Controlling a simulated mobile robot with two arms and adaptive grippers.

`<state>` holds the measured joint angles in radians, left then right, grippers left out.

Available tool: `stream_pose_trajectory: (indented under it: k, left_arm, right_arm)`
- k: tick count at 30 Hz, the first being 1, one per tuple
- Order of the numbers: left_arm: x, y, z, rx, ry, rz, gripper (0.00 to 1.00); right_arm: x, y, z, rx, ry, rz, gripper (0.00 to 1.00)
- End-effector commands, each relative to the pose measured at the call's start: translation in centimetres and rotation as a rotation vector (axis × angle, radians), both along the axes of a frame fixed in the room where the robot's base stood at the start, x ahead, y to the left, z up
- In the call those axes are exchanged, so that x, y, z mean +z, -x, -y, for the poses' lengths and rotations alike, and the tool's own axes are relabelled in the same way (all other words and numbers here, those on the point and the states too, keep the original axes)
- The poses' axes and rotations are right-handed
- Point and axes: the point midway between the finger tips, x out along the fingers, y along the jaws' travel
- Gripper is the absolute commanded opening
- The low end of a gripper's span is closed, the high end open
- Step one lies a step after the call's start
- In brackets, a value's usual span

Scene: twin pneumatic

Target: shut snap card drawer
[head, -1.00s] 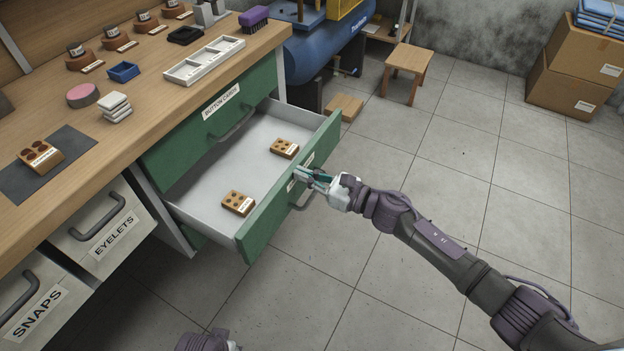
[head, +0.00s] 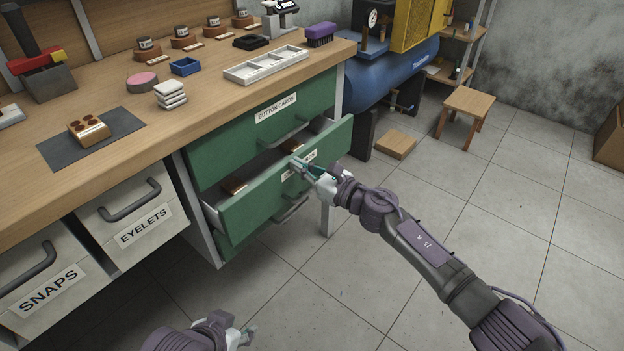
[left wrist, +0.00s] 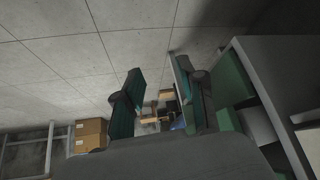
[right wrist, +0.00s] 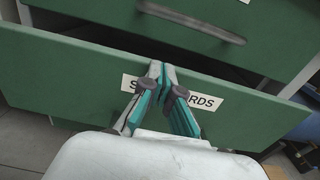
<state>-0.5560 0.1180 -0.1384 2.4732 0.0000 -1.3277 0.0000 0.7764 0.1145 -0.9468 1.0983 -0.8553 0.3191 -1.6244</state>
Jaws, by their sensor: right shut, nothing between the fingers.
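The green snap card drawer (head: 255,208) is partly open below the button cards drawer (head: 265,125). Its label reads "S… CARDS" in the right wrist view (right wrist: 203,101), with the middle hidden by my fingers. Two tan cards, one at the left (head: 234,187) and one at the right (head: 297,146), show partly inside it. My right gripper (head: 304,167) is shut and empty, its fingertips at the drawer front over the label; it also shows in the right wrist view (right wrist: 161,70). My left gripper (head: 246,333) is low in front of the cabinet, with fingers apart and empty in the left wrist view (left wrist: 153,78).
The wooden bench (head: 215,90) carries a white tray (head: 266,66), a dark mat (head: 60,150) and several small items. The eyelets drawer (head: 135,220) and snaps drawer (head: 45,300) are at the left.

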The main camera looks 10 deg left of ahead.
Motion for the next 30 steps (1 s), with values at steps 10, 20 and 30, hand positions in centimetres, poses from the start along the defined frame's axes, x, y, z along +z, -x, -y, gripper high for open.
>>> stream_pose_trajectory:
  k: [10,20,30]
  left_arm:
    - [3.5,-5.8,2.1,-0.026,0.076,0.347,0.40]
    - [4.4,-6.5,2.4,-0.030,0.089,0.406,0.40]
    - [4.4,-6.6,2.4,-0.030,0.090,0.410,0.40]
  right_arm:
    - [-0.1,-1.1,-1.9,-0.001,0.001,0.001,0.00]
    - [0.0,-1.2,-2.1,0.000,0.000,0.001,0.00]
    - [0.0,-1.3,-1.9,0.000,0.000,0.001,0.00]
